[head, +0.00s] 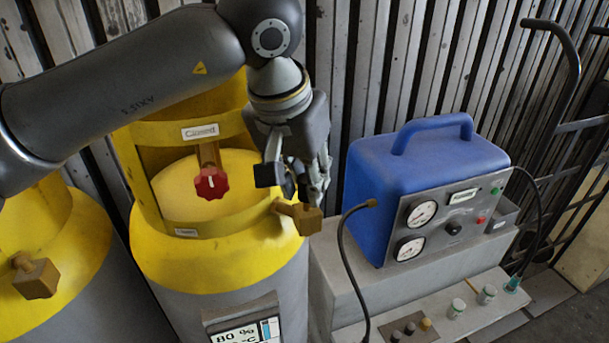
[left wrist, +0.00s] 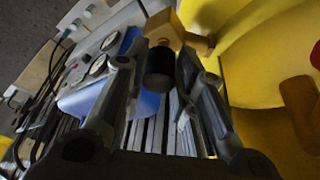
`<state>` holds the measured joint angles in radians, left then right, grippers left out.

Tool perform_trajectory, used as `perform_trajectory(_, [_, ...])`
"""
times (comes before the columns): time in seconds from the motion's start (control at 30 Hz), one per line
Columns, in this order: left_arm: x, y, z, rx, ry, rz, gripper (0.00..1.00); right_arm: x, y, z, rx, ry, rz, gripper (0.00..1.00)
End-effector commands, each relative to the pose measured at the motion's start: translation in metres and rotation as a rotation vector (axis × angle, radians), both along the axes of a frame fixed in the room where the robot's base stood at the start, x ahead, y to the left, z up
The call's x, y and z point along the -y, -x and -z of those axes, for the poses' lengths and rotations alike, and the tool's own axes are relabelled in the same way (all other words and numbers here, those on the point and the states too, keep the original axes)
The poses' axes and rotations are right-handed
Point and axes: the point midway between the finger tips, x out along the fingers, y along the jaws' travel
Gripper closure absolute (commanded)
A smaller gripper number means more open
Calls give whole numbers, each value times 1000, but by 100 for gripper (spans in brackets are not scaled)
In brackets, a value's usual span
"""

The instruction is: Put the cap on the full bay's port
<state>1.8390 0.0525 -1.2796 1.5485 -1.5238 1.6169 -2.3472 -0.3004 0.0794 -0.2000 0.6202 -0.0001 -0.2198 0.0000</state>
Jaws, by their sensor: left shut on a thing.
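My left gripper (head: 294,183) is above the brass port (head: 300,216) of the yellow-topped grey cylinder with an 80 % display (head: 243,332). In the left wrist view, the left gripper (left wrist: 158,68) is shut on a black cap (left wrist: 160,68), which lies between its fingers. The brass port (left wrist: 165,30) shows just beyond the cap's end. I cannot tell whether cap and port touch. In the head view the fingers mostly hide the cap. My right gripper is not in view.
A red valve knob (head: 210,183) sits inside the cylinder's yellow collar. Another cylinder with a brass port (head: 36,278) stands at left. A blue machine (head: 425,170) with gauges and a hose (head: 345,250) stands right. Small fittings and jars (head: 456,308) rest on the ledge.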

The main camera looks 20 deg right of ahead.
Motion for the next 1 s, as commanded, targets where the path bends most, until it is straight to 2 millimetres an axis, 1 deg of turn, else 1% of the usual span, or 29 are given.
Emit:
perform_trajectory(0.87, [0, 0, 23, 1, 1, 0, 100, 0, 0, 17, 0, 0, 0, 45])
perform_trajectory(0.9, [0, 0, 23, 1, 1, 0, 74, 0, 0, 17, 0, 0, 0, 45])
perform_trajectory(1.0, [0, 0, 22, 1, 1, 0, 61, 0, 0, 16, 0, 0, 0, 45])
